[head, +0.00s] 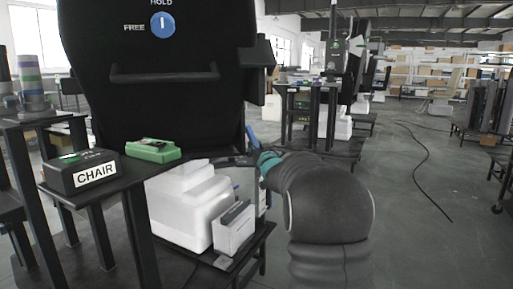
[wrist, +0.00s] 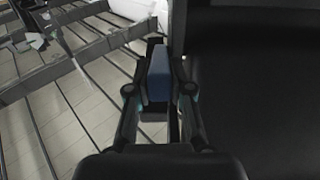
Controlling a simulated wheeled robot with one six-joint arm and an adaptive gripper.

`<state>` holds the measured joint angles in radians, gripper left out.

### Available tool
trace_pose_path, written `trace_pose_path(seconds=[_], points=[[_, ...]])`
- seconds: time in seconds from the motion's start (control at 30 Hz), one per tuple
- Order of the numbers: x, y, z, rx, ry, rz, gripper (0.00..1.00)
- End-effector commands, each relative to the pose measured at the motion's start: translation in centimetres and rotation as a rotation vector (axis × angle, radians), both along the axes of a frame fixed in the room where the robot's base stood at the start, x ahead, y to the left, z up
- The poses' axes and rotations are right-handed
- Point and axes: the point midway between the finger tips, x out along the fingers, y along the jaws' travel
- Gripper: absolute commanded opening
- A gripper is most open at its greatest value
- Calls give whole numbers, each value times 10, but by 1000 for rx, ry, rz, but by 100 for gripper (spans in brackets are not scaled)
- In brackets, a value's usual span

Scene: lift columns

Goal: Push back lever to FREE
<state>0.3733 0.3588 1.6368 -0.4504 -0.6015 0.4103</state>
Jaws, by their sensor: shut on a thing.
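A black chair back (head: 180,105) fills the left middle of the head view. It bears a round blue dial (head: 162,25) with a white upright mark, the word FREE to its left and HOLD above. A blue lever (wrist: 158,76) stands between the two dark fingers of my gripper (wrist: 159,90) in the wrist view. My gripper is shut on it. In the head view a bit of blue shows at the chair's right side, and my arm hides most of the area around it. The lever's lower end is hidden.
A black box marked CHAIR (head: 82,171) and a green box (head: 153,150) sit on a dark stand at the left. White boxes (head: 188,205) stand below, left of my arm. Open grey floor (head: 430,220) with a black cable lies to the right.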

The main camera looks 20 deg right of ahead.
Motion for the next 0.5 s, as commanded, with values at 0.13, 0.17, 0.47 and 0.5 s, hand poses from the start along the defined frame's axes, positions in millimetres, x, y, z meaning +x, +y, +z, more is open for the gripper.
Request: trace_pose_path(seconds=[0.13, 0.17, 0.47, 0.5], points=[[2, 0, -13, 5, 22, -2, 35], [2, 0, -12, 5, 21, -2, 43], [1, 0, -6, 2, 10, -1, 46], [0, 0, -6, 2, 9, -1, 46]])
